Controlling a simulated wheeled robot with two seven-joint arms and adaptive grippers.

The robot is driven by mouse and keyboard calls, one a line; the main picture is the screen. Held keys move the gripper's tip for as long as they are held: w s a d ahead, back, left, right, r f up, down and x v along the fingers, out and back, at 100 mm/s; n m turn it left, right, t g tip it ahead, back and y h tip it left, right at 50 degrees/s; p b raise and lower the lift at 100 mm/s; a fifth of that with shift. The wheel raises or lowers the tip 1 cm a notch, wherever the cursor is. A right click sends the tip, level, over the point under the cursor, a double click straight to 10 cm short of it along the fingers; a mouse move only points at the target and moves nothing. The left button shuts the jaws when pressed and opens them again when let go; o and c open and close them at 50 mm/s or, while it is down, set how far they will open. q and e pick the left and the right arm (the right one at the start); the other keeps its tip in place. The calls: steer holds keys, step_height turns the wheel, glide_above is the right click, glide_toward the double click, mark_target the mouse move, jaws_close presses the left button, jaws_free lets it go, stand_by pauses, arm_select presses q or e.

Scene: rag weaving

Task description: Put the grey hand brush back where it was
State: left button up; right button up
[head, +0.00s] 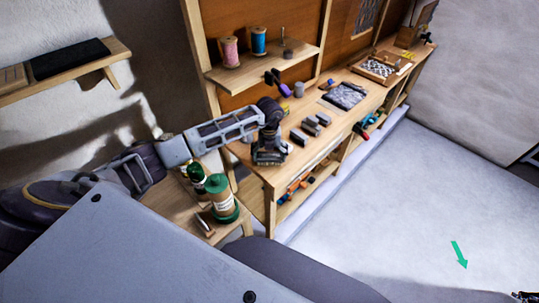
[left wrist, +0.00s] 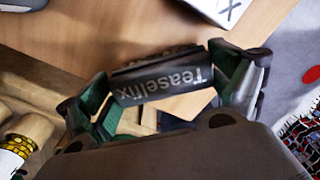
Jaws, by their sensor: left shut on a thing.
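My left gripper (head: 270,158) is over the near left end of the workbench top in the head view. In the left wrist view my left gripper (left wrist: 165,92) has its green-padded fingers at both ends of a dark grey hand brush (left wrist: 160,82). The brush has pale lettering that reads upside down, and the gripper is shut on it. Bare wood shows behind the brush. In the head view I cannot make out the brush at the gripper. Several grey blocks (head: 311,126) lie on the bench just right of the gripper.
The wooden workbench (head: 270,178) has a raised shelf (head: 262,71) with pink (head: 228,53) and blue (head: 259,42) spools. A dark patterned panel (head: 344,95) lies farther along the bench. A green-topped container (head: 219,198) stands on a lower side table. Open floor lies right.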

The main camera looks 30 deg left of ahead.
mark_target(269, 155)
arm_select(q)
steer(key=shift+f, duration=0.1)
steer(key=o, duration=1)
steer(key=shift+o, duration=0.2)
steer(key=shift+r, duration=0.2)
step_height(269, 155, up, 12)
steer(key=b, duration=0.1)
steer(key=shift+f, duration=0.1)
